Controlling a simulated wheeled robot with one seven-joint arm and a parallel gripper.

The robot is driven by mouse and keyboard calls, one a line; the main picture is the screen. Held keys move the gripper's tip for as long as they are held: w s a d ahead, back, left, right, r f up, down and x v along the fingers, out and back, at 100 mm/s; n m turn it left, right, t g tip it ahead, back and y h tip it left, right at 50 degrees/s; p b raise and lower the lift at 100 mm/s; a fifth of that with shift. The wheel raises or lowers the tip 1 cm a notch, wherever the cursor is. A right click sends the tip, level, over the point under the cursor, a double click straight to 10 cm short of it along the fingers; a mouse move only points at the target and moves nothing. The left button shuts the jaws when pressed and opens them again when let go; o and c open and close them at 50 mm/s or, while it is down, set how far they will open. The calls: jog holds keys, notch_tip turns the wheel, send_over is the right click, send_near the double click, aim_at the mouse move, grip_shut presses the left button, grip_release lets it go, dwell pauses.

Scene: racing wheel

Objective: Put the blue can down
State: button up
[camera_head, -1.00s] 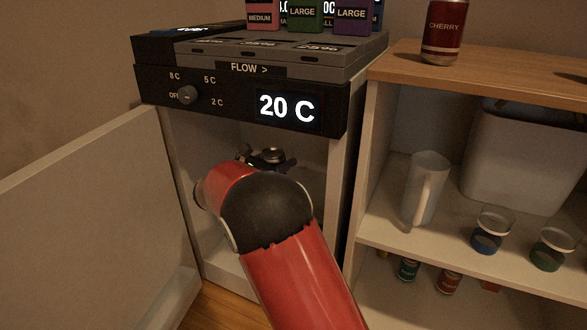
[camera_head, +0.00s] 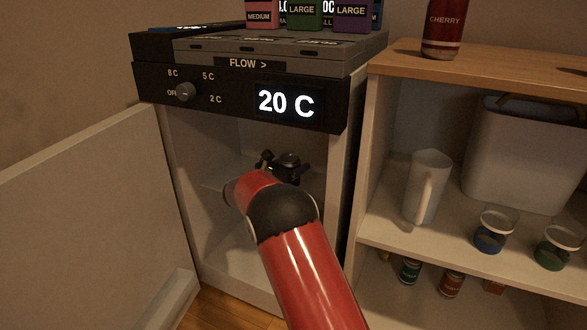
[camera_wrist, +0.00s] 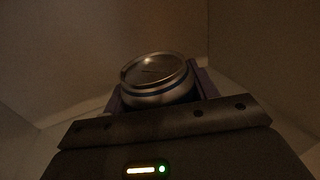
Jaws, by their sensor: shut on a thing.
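A can with a silver lid and a thin blue band near its top (camera_wrist: 157,78) shows in the wrist view. My gripper (camera_wrist: 160,92) is shut on it, with a finger on each side. The lower body of the can is hidden behind the gripper. In the head view, my gripper (camera_head: 280,168) is inside the open cooler (camera_head: 230,262) under the 20 C display, mostly hidden by my red arm. The can cannot be made out there. Whether its base touches a surface is hidden.
The cooler door (camera_head: 95,215) stands open at left. At right, a wooden-topped shelf unit (camera_head: 500,60) holds a cherry can (camera_head: 443,25), a white pitcher (camera_head: 425,190), a grey bin (camera_head: 525,150) and lidded jars (camera_head: 494,232). The cooler walls are close around my arm.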

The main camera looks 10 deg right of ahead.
jog(key=shift+w+d+f, duration=0.1)
jog(key=shift+w+f, duration=0.05)
jog(key=shift+f, duration=0.05)
jog(key=o, duration=1.3)
jog(key=shift+r, duration=0.1)
jog(key=shift+a, duration=0.25)
jog(key=p+v, duration=0.1)
jog(key=v, duration=1)
jog(key=shift+s+a, duration=0.15)
jog(key=shift+s, duration=0.2)
